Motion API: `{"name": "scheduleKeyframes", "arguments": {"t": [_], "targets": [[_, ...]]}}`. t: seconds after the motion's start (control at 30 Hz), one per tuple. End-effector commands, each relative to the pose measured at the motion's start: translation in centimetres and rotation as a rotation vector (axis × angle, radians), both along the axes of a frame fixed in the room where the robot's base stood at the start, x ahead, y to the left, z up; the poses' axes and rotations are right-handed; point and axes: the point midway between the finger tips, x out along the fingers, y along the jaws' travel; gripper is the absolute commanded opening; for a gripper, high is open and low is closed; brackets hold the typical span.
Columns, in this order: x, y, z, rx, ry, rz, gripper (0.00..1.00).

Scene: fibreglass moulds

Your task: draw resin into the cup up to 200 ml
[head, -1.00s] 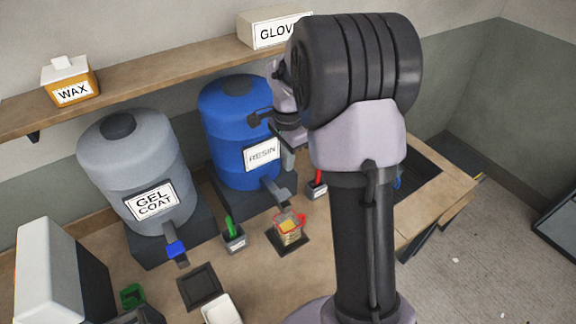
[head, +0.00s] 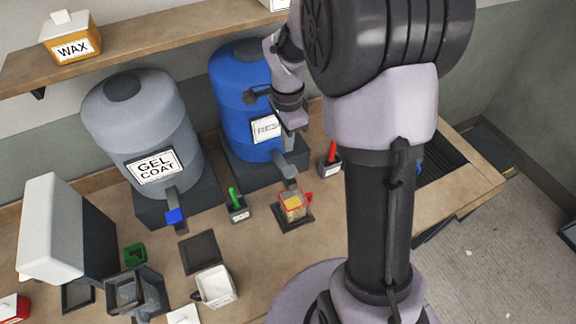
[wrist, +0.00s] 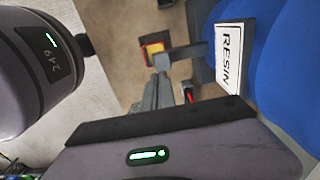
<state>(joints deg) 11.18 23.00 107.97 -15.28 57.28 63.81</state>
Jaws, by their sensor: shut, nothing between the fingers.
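The blue resin drum (head: 232,92) stands on a dark block, its grey tap (head: 288,171) sticking out towards the front. A clear cup (head: 294,208) with red trim and a red handle sits on a dark pad below the tap. Yellowish resin shows in it; I cannot read the level. The cup also shows in the wrist view (wrist: 156,46), partly hidden by the tap. My gripper (head: 289,146) is shut and empty, in front of the drum's right side and above the tap. It covers part of the RESIN label. The wrist view shows its fingers (wrist: 161,62) near the tap.
The grey gel coat drum (head: 145,120) with a blue-ended tap stands to the left. Small pots with a green stick (head: 237,208) and a red stick (head: 330,162) flank the cup. A white container (head: 214,287) stands in front. A shelf (head: 140,62) runs above the drums.

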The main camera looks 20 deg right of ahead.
Motion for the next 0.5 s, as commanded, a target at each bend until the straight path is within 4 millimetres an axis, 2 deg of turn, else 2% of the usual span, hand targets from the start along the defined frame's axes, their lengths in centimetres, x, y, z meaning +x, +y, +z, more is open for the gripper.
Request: {"name": "scheduleKeyframes", "arguments": {"t": [0.03,0.3,0.5], "targets": [[-0.1,0.0,-1.3,0.001,0.004,0.001,0.0],[-0.1,0.1,-7.1,0.001,0.003,0.0,0.0],[0.0,0.1,-9.8,-0.001,0.0,0.001,0.0]]}}
